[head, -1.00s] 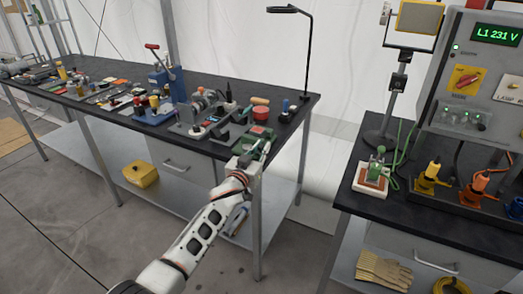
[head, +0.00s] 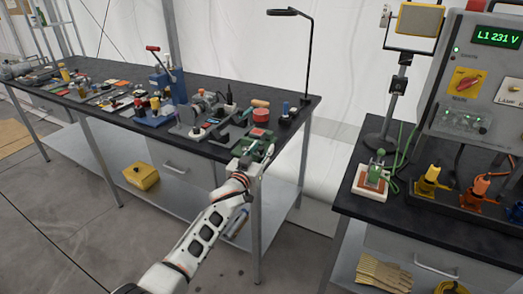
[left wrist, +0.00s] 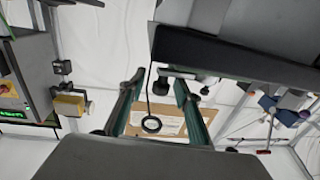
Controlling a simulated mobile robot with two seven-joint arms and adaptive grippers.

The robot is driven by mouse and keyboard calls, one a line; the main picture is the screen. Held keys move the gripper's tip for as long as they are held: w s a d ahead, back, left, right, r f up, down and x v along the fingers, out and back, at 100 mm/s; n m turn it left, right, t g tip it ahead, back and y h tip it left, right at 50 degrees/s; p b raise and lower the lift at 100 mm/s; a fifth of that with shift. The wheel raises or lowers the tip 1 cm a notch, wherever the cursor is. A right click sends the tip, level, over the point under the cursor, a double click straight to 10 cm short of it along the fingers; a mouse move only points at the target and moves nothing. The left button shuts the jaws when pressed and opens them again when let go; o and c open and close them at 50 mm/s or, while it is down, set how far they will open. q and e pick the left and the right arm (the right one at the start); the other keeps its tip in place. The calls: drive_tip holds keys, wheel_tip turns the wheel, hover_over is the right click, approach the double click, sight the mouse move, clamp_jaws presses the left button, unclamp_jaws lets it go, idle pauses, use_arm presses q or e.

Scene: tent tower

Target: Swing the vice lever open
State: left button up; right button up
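My left gripper (head: 258,148) is at the front right corner of the long bench, low over its edge. In the left wrist view its two dark green fingers (left wrist: 158,108) are spread apart with nothing held between them. A grey and dark clamp-like device (head: 203,103) stands on the bench, left of and behind the gripper; I cannot tell surely whether it is the vice. No vice lever can be made out clearly. A small dark bar with round knobs (left wrist: 190,82) shows near the fingers in the left wrist view; what it belongs to is unclear. My right gripper is not in view.
A blue press with a red-tipped lever (head: 160,75) stands further left on the bench. A red round tin (head: 261,115) and a lamp (head: 309,60) are behind my gripper. A second bench (head: 450,228) with a control panel (head: 470,85) is at right, across a gap.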

use_arm(q)
drive_tip(key=shift+a, duration=0.1)
drive_tip(key=shift+s+a, duration=0.25)
drive_tip(key=shift+s, duration=0.1)
drive_tip(key=v, duration=1.1)
drive_tip(key=shift+s+d, duration=0.15)
drive_tip(key=shift+d, duration=0.05)
